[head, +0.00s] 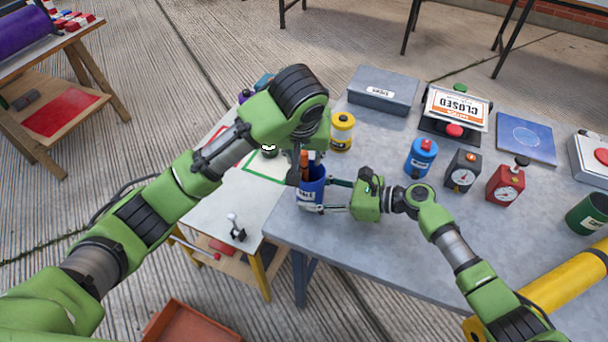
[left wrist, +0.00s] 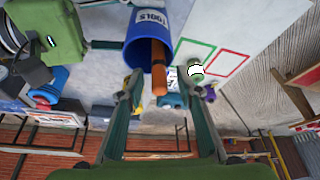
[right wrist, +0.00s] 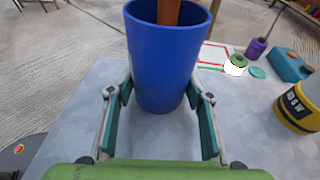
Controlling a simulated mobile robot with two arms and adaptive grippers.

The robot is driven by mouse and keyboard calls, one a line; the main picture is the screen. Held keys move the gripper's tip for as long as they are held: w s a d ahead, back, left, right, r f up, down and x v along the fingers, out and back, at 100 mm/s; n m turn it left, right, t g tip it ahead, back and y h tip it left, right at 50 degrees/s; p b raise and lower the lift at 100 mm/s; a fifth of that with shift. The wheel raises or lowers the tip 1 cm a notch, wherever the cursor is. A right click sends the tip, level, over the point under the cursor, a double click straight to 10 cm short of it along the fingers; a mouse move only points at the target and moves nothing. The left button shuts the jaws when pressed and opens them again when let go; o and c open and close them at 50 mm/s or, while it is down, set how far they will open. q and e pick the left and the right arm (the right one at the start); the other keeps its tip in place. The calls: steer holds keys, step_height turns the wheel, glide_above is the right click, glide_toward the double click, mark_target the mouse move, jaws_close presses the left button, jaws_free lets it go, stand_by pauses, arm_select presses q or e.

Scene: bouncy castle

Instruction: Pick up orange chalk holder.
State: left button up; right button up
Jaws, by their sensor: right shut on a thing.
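The orange chalk holder (head: 304,159) stands in a blue cup (head: 314,190) marked TOOLS, its upper part above the rim. It also shows in the left wrist view (left wrist: 158,66), its end between the spread fingers of my left gripper (left wrist: 160,90) with gaps on both sides. My left gripper is open above the cup; in the head view my wrist hides part of it. My right gripper (right wrist: 158,95) is shut on the blue cup (right wrist: 165,65), one finger on each side. The holder's lower part is hidden inside the cup.
The cup is at the left edge of the grey table (head: 370,235). A yellow canister (head: 342,132) stands just behind it. A blue canister (head: 421,158) and dial boxes stand to the right. A low white table (head: 235,195) adjoins on the left.

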arm_select(q)
steer(key=shift+f, duration=0.15)
jaws_close()
step_height(320, 180, up, 18)
stand_by(0.7)
arm_select(e)
steer(key=o, duration=0.9)
